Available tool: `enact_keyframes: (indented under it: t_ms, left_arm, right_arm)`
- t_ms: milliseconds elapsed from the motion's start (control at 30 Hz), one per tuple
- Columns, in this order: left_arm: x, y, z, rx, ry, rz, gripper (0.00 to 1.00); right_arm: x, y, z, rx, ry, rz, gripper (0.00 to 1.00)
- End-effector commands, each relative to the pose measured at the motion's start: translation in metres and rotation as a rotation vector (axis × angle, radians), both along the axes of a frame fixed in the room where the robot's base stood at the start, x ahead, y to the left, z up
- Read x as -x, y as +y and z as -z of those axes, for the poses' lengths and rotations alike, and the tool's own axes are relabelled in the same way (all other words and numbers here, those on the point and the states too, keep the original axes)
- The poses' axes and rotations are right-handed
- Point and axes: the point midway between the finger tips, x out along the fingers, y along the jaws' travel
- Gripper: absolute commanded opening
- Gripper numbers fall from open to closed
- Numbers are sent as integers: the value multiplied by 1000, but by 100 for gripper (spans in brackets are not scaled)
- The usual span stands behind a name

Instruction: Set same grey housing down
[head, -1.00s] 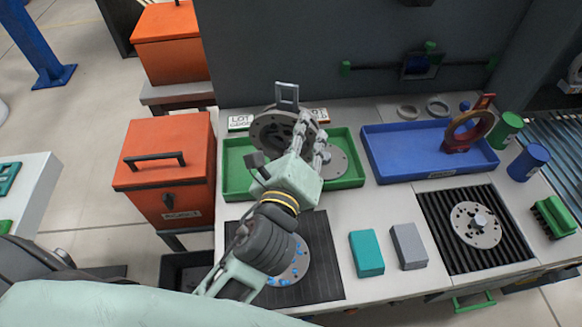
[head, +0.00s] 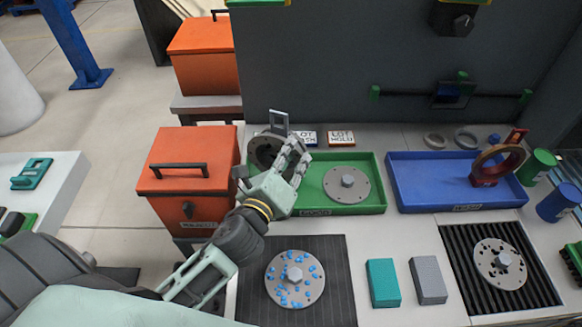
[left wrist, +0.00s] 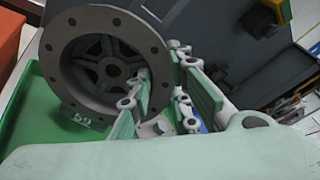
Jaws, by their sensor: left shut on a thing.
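The grey housing (head: 264,149) is a dark round flanged part, at the left end of the green tray (head: 376,209). In the left wrist view the housing (left wrist: 68,84) shows its open ringed face, spokes and a "59" mark, with green tray surface beneath it. My left gripper (head: 297,160) is shut on the housing at its right side; its fingers (left wrist: 160,100) show at the rim in the wrist view. I cannot tell whether the housing touches the tray. Part of it is hidden behind the fingers. My right gripper is not in view.
A flat grey disc (head: 347,184) lies in the green tray, right of the housing. Two lot signs (head: 341,138) stand behind. An orange reject bin (head: 185,190) is close on the left. A blue tray (head: 430,193) holds a red-based ring. A blue-spotted disc (head: 295,279) lies on the dark mat.

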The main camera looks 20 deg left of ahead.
Motion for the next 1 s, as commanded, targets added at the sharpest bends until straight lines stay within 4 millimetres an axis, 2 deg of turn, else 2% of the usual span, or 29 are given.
enact_keyframes:
  t_ms: [300, 733, 767, 967, 1000]
  left_arm:
    - [0, 1, 36, 0, -4, -1, 0]
    - [0, 0, 42, -2, -4, 2, 0]
    - [0, 1, 45, 0, 1, 0, 19]
    - [0, 1, 44, 0, 1, 0, 36]
    - [0, 1, 44, 0, 1, 0, 37]
  right_arm:
    - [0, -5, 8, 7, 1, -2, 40]
    - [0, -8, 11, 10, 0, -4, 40]
    - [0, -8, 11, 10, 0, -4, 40]
    - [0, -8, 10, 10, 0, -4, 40]
    - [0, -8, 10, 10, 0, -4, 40]
